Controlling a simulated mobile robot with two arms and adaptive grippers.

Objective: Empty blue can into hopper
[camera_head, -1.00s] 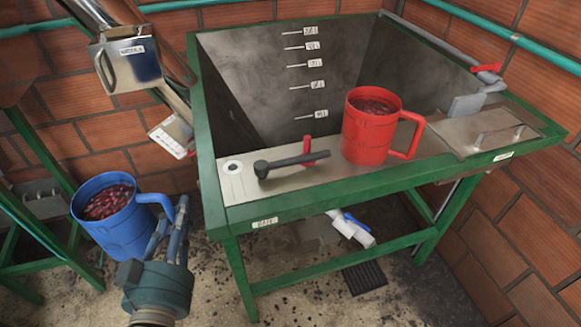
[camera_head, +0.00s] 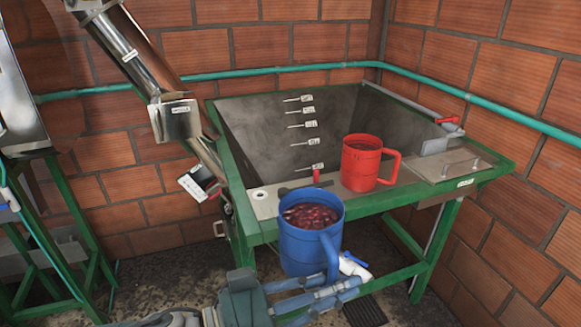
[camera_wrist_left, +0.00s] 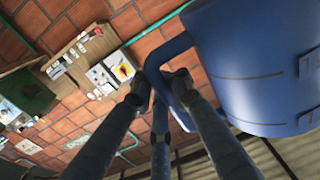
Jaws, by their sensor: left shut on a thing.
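The blue can (camera_head: 310,240) is upright and full of dark red cherries, in front of the hopper's front edge in the head view. My left gripper (camera_head: 335,288) is shut on its handle. In the left wrist view the fingers (camera_wrist_left: 165,90) close around the handle of the blue can (camera_wrist_left: 255,70). The hopper (camera_head: 290,125) is a grey tank in a green frame, with level marks on its back wall. The can hides part of the hopper's front ledge. My right gripper is not in view.
A red can (camera_head: 361,165) stands on the hopper's front ledge, right of the blue can. A dark lever (camera_head: 300,186) lies on the ledge behind the blue can. A metal chute (camera_head: 140,55) runs down at the left. A green pipe (camera_head: 480,105) follows the walls.

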